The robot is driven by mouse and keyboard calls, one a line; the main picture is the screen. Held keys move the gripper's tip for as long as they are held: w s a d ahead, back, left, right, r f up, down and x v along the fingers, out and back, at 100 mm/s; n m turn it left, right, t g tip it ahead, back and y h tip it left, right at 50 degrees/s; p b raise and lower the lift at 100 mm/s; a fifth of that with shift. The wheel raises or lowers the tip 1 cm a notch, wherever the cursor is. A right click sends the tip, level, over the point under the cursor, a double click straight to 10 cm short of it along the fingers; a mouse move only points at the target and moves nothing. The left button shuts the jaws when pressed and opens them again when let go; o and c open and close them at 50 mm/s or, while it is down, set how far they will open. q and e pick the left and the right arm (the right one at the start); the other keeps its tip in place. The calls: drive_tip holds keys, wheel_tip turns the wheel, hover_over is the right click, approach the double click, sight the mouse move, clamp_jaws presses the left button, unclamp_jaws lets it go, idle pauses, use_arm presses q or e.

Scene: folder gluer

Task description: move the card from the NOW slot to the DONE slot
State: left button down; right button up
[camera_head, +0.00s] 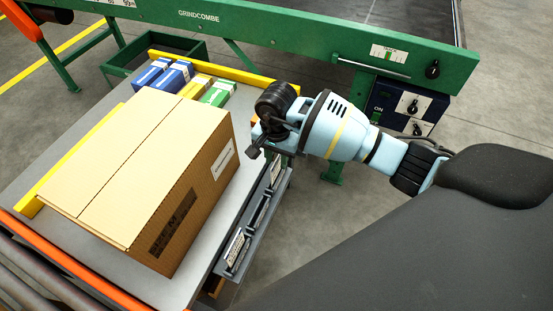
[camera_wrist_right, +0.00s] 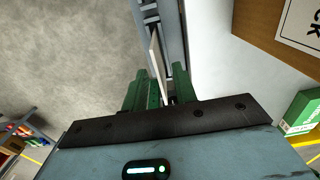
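In the right wrist view a thin white card (camera_wrist_right: 157,62) stands nearly edge-on between the green fingers of my right gripper (camera_wrist_right: 163,92). The fingers lie close against both its faces, and its far end reaches toward the grey slot rack. In the head view my right gripper (camera_head: 256,146) is beside the far end of this rack (camera_head: 258,214) on the table's right side; its fingers are mostly hidden by the wrist. A lettered plate or card (camera_head: 236,249) shows at the near end of the rack. The slot labels are too small to read. My left gripper is out of view.
A large cardboard box (camera_head: 140,160) fills much of the grey table (camera_head: 45,180), close to the rack. Blue, yellow and green cartons (camera_head: 172,76) stand behind it, by a yellow rail (camera_head: 215,68). The green machine (camera_head: 280,30) is beyond. Floor right of the rack is clear.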

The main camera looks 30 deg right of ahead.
wheel_tip(320, 180, up, 7)
drive_tip(key=shift+f, duration=0.15)
idle(0.9)
